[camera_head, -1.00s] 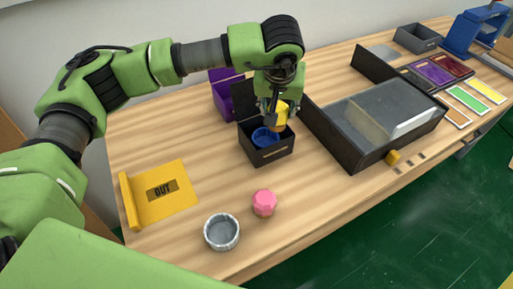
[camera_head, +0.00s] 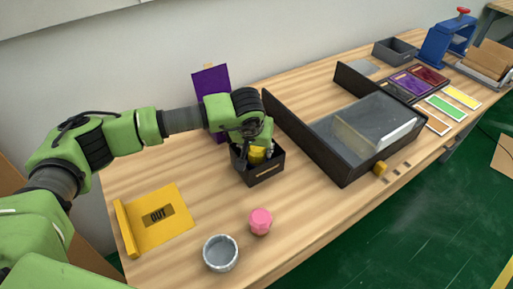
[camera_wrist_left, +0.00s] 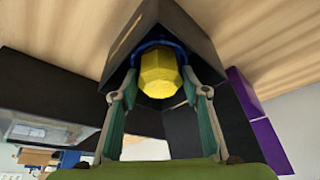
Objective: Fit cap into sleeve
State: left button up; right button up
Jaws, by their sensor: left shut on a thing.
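My left gripper (camera_head: 256,147) reaches down into a small black open box (camera_head: 263,174). It is shut on a yellow faceted cap (camera_head: 257,157). In the left wrist view the cap (camera_wrist_left: 158,76) sits between the two fingertips (camera_wrist_left: 160,84). A blue round sleeve (camera_wrist_left: 160,43) shows behind and around the cap's far end, inside the box. The cap looks roughly lined up with the sleeve; how deep it sits in it I cannot tell. In the head view the sleeve is hidden by the gripper and box wall. My right gripper is out of view.
A pink cap (camera_head: 260,221) and a grey round cup (camera_head: 220,253) stand in front. A yellow OUT mat (camera_head: 174,203) lies at left. A large dark tray (camera_head: 317,151) is close on the right.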

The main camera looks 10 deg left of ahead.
pick_arm(q)
jog(key=shift+f, duration=0.2)
jog(key=shift+f+b, duration=0.4)
jog(key=shift+b, duration=0.25)
jog(key=o, duration=1.2)
jog(key=shift+o, duration=0.2)
jog(key=shift+r, duration=0.1)
jog(key=shift+r+p, duration=0.45)
jog(key=shift+p, duration=0.3)
jog(key=b+v, duration=0.3)
jog(key=v, duration=0.8)
jog(key=shift+s+r, duration=0.2)
jog(key=shift+r, duration=0.15)
